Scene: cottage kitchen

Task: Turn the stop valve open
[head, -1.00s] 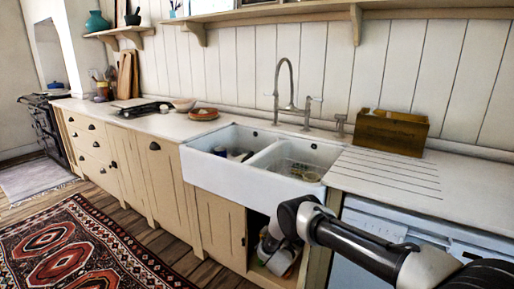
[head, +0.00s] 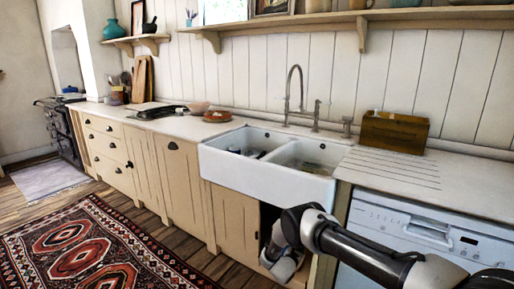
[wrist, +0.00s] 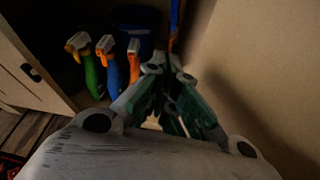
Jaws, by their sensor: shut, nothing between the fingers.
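My gripper (wrist: 170,72) is inside the cupboard under the sink, its fingers together and empty in the wrist view. In the head view my wrist is at the open cupboard below the sink, and the fingertips are hidden. A thin blue upright piece (wrist: 174,18) with a small reddish part near its lower end shows just beyond the fingertips. I cannot tell whether it belongs to the stop valve. No valve handle can be made out clearly; the fingers and the dark cover that area. I cannot tell whether the fingers touch anything.
Spray bottles, one green (wrist: 90,72) and one blue (wrist: 112,75), stand left of my fingers, with an orange one beside them. A dark blue bucket (wrist: 138,22) is behind. A pale wall (wrist: 235,70) is close on the right. The white sink (head: 262,178) is above.

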